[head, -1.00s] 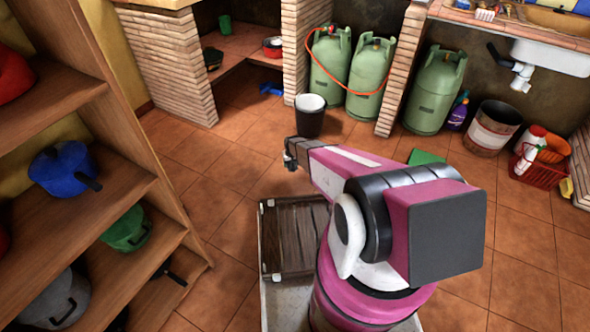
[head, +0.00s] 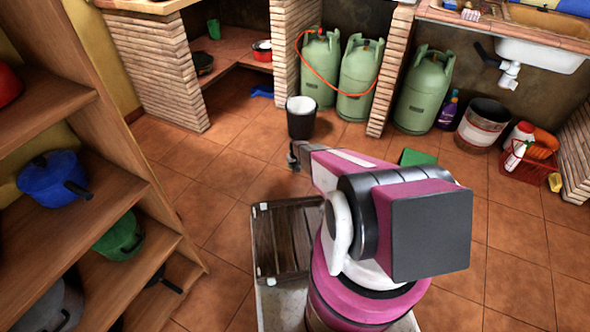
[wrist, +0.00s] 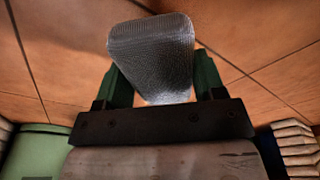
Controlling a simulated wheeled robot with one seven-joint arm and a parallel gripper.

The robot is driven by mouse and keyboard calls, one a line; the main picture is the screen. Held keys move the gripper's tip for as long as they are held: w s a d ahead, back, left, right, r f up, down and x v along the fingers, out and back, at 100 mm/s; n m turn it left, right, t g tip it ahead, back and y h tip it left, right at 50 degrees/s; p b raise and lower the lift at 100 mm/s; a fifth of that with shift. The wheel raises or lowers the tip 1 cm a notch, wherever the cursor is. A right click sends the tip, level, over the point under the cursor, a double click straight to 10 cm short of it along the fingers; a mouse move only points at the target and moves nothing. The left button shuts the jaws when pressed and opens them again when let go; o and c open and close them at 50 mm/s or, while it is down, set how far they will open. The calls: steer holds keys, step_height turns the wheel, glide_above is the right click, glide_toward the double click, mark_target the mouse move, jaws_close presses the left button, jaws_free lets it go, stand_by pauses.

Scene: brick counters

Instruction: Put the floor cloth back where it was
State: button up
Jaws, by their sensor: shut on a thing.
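My gripper (wrist: 160,85) shows in the wrist view with two dark green fingers shut on a grey, woven-looking cloth, which I take for the floor cloth (wrist: 150,45). The cloth sits between the fingers and sticks out beyond them, with tiled floor behind it. In the head view my gripper (head: 294,156) is small and partly hidden behind my arm, in front of a dark bucket with a white top (head: 301,120). The cloth cannot be made out there.
Green gas cylinders (head: 359,80) stand under the brick counter. A blue thing (head: 262,91) lies by the left alcove, and a flat green thing (head: 418,157) on the floor right of my arm. A wooden shelf with pots (head: 150,190) is at left. Tiles between are clear.

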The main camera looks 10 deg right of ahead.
steer(key=shift+f, duration=1.85)
steer(key=shift+f, duration=0.15)
steer(key=o, duration=0.9)
steer(key=shift+c, duration=0.2)
steer(key=r, duration=0.4)
steer(key=s+r, duration=0.1)
steer(key=r, duration=0.3)
steer(key=s+r, duration=0.1)
steer(key=r, duration=0.2)
steer(key=shift+d+r, duration=0.1)
steer(key=shift+r, duration=0.3)
steer(key=s+r+m+g, duration=0.1)
steer(key=s+r, duration=1.6)
steer(key=r, duration=0.4)
steer(key=s+r, duration=1.8)
steer(key=r, duration=0.4)
steer(key=shift+m+g, duration=0.4)
